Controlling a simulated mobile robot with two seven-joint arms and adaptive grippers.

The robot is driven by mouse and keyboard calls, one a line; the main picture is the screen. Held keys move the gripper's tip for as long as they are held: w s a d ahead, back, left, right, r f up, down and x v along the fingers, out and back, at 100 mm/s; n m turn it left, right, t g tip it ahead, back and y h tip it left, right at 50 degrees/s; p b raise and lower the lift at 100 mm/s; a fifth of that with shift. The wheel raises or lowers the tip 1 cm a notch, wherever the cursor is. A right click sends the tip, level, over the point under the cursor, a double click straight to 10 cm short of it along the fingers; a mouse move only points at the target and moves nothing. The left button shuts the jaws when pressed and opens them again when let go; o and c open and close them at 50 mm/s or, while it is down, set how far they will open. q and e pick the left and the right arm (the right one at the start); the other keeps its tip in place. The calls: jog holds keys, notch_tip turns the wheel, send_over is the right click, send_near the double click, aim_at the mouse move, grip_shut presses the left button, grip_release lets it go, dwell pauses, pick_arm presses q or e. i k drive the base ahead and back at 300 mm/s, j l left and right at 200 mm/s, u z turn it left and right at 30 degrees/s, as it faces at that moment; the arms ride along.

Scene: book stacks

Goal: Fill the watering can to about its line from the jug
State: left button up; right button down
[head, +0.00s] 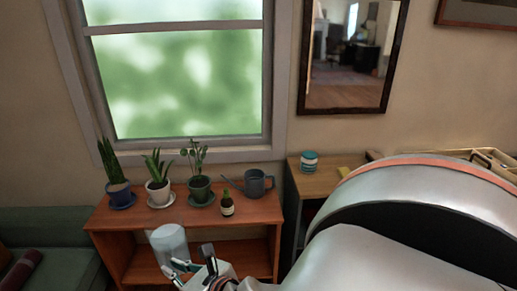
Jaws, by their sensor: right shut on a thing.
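The watering can (256,184) is small and dark grey-blue. It stands upright at the right end of the top of the wooden shelf unit, its spout pointing left; its line and inside cannot be made out. The jug (167,242) is a pale, translucent cylinder in front of the shelf unit, left of the can and lower in the picture. My right gripper (190,266) is shut on the jug at its lower right side. The jug looks about upright; its water level cannot be told. My left gripper is out of view.
The shelf unit (118,222) also bears several potted plants; a small cactus (227,205) stands just left of the can, near the front edge. A teal-and-white jar (309,162) stands on the cabinet at right. My own arm covers the lower right. A green sofa (50,228) is at left.

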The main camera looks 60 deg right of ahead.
aim_at(254, 188)
jog(key=l, duration=0.7)
jog(key=k+l, duration=0.1)
jog(key=l, duration=0.55)
